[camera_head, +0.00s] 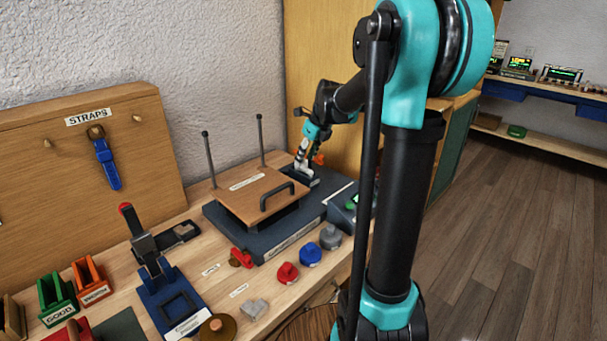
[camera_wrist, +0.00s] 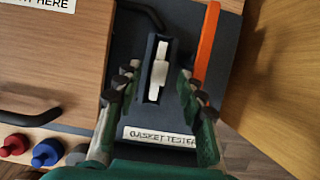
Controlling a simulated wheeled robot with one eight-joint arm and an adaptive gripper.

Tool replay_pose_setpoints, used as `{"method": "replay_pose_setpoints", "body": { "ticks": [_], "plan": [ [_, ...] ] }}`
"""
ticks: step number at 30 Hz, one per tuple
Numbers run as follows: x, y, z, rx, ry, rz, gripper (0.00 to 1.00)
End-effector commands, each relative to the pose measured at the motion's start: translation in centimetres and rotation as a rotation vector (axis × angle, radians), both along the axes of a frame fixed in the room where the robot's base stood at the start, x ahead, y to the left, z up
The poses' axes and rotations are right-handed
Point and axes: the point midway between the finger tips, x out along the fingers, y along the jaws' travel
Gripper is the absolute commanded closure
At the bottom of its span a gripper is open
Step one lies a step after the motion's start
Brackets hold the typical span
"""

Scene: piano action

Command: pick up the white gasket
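The white gasket (camera_wrist: 158,73) stands in a narrow dark holder (camera_wrist: 153,98) labelled "GASKET TESTER" in the wrist view. My gripper (camera_wrist: 160,75) is open, with one finger to the left of the holder and one to the right. The gasket shows between the fingers, with a gap on each side, and neither finger is seen touching it. How far the fingertips are above it I cannot tell. In the head view my gripper (camera_head: 304,150) is at the far right of the bench, over the tester, and partly hides that spot.
A wooden-topped press (camera_head: 258,196) with a black handle and two posts stands left of the tester. An orange bar (camera_wrist: 206,42) lies close to the right finger. Red (camera_head: 288,273), blue (camera_head: 310,255) and grey knobs sit in front. A toggle clamp (camera_head: 165,285) is further left.

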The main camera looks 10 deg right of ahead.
Motion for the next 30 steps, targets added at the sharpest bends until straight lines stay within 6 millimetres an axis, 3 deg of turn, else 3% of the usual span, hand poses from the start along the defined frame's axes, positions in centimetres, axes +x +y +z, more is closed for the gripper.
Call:
{"method": "replay_pose_setpoints", "body": {
  "ticks": [6,15,24,30],
  "plan": [
    [0.8,0.7,-2.6,0.000,0.000,0.001,0.60],
    [0.9,0.8,-3.0,0.000,0.000,0.000,0.60],
    [0.9,0.8,-3.0,0.000,0.000,0.000,0.98],
    [0.9,0.7,-3.0,0.000,0.000,0.000,1.00]
  ]
}}
